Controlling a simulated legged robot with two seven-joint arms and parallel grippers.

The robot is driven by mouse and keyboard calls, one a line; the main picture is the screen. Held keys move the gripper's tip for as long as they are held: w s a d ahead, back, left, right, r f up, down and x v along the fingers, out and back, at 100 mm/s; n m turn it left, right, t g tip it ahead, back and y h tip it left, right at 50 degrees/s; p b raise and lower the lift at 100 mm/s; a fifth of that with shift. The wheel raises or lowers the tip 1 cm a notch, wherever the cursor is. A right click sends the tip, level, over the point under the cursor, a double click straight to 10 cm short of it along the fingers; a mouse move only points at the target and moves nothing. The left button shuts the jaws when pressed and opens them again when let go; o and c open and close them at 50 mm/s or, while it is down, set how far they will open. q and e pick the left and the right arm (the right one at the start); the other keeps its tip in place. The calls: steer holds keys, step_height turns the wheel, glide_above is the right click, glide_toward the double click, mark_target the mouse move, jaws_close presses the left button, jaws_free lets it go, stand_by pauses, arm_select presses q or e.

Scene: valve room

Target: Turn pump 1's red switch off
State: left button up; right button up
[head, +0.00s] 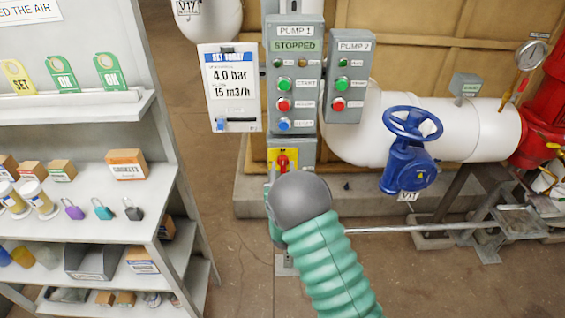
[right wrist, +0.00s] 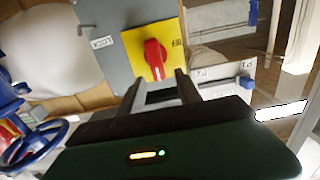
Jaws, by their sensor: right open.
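Pump 1's red switch (head: 283,162) sits on a yellow plate (head: 275,154) low on the grey pump 1 panel. In the right wrist view the red handle (right wrist: 155,60) stands out from the yellow plate (right wrist: 172,36). My right gripper (right wrist: 160,80) is open, its two fingers pointing at the switch with the handle just ahead and between their lines; I cannot tell whether they touch it. In the head view my right wrist covers most of this gripper (head: 280,174) and the panel's lower part. The panel's display (head: 296,45) reads STOPPED. My left gripper is out of view.
A pump 2 panel (head: 348,80) with buttons is right of pump 1's. A white set-point card (head: 230,88) hangs at its left. A blue handwheel valve (head: 411,150) on a white pipe (head: 470,130) stands to the right. A shelf (head: 90,232) with boxes and padlocks fills the left.

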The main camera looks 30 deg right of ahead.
mark_target(283, 162)
steer(key=shift+x, duration=1.7)
steer(key=shift+s, duration=0.1)
steer(key=shift+c, duration=0.3)
jaws_close()
